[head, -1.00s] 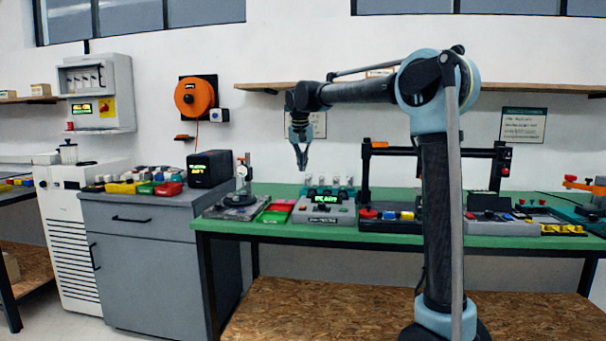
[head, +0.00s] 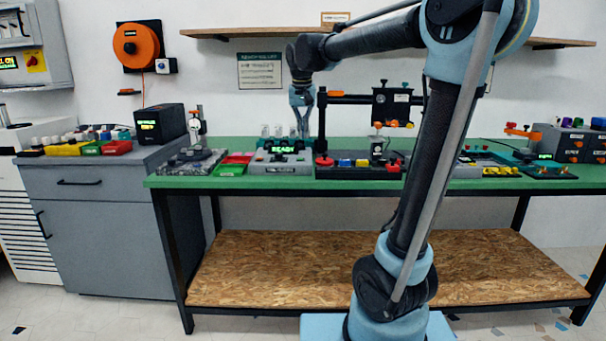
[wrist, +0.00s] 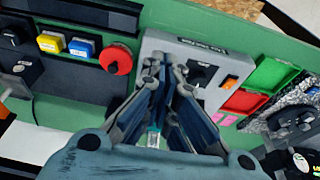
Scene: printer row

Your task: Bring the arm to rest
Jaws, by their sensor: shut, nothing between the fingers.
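My gripper (head: 303,128) hangs fingers-down above the green-topped workbench (head: 350,190), beside the grey device with the green lit display (head: 282,171). In the wrist view my gripper (wrist: 163,70) is shut and empty, its fingers drawn together at the tips. The grey device also shows in the wrist view (wrist: 185,45), past the fingertips. The fingers hide part of it, and I cannot tell the exact height over it. My arm reaches out from the right and is bent at the elbow.
A black gantry frame (head: 345,98) stands close to the right of my gripper. Green and red trays (head: 232,166) and a black display box (head: 160,124) lie to the left. A wall shelf (head: 230,33) runs behind the arm. The lower board shelf (head: 270,270) is bare.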

